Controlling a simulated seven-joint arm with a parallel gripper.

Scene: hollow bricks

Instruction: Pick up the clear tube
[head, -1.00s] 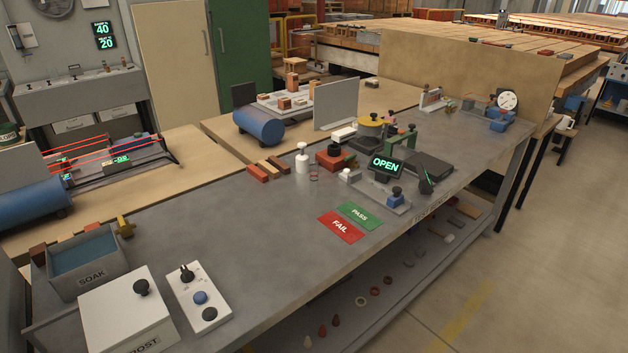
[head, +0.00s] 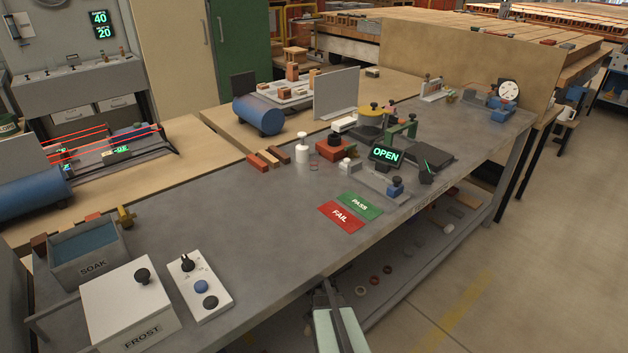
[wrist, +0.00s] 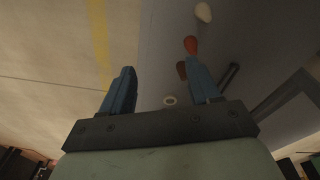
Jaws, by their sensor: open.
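A small see-through cylinder, which looks like the clear tube (head: 314,158), stands on the grey bench in the head view. It is right of a white bottle (head: 302,147) and left of a reddish block (head: 333,149). My gripper (head: 326,288) is at the bench's front edge, well in front of the tube and apart from it. In the wrist view my gripper (wrist: 161,70) has its two blue fingers spread with nothing held between them. The wrist view shows the floor and lower shelf, not the tube.
PASS (head: 360,205) and FAIL (head: 341,217) plates lie between my gripper and the tube. An OPEN display (head: 385,155) stands right of the tube. A SOAK tub (head: 90,255) and FROST box (head: 130,300) are at left. The left-middle bench is clear.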

